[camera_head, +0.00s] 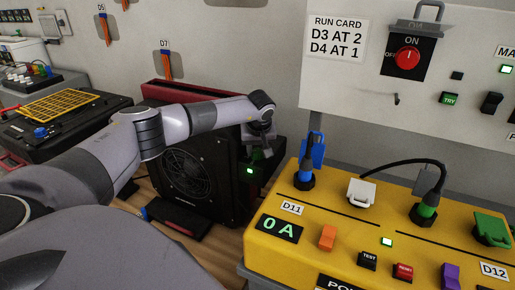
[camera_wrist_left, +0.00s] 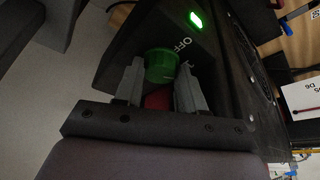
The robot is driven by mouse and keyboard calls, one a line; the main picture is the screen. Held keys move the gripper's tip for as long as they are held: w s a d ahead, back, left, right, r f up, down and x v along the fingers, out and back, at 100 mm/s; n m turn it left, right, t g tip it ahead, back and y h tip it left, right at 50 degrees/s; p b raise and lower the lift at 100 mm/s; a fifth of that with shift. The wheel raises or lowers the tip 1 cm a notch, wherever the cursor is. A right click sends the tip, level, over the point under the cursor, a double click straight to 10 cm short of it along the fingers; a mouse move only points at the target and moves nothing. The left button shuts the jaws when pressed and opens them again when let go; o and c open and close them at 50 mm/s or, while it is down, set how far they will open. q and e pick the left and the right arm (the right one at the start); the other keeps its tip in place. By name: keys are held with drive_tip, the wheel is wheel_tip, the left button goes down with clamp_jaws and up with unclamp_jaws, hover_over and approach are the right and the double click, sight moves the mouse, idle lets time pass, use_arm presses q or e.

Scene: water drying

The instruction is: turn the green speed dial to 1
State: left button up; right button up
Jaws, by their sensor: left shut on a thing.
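The green speed dial (camera_wrist_left: 160,64) shows in the left wrist view on the sloped panel of the black blower (camera_wrist_left: 125,42). My left gripper (camera_wrist_left: 160,77) has one finger on each side of the dial and is shut on it. The word "OFF" is printed beside the dial; I cannot tell which mark the dial points to. In the head view the blower (camera_head: 190,175) stands left of the yellow box, and my left gripper (camera_head: 262,142) is at its right upper side, hiding the dial. A green lamp (camera_head: 250,170) is lit below the gripper. My right gripper is not in view.
The yellow power box (camera_head: 330,205) with plugs and buttons stands close to the right of the blower. A white wall panel (camera_head: 345,80) carries a run card reading "D3 AT 2, D4 AT 1" and a red switch. A black case (camera_head: 60,115) with a yellow grille lies left.

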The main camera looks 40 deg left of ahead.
use_arm(q)
drive_tip(key=o, duration=1.1)
drive_tip(key=shift+c, duration=0.2)
drive_tip(key=v, duration=0.7)
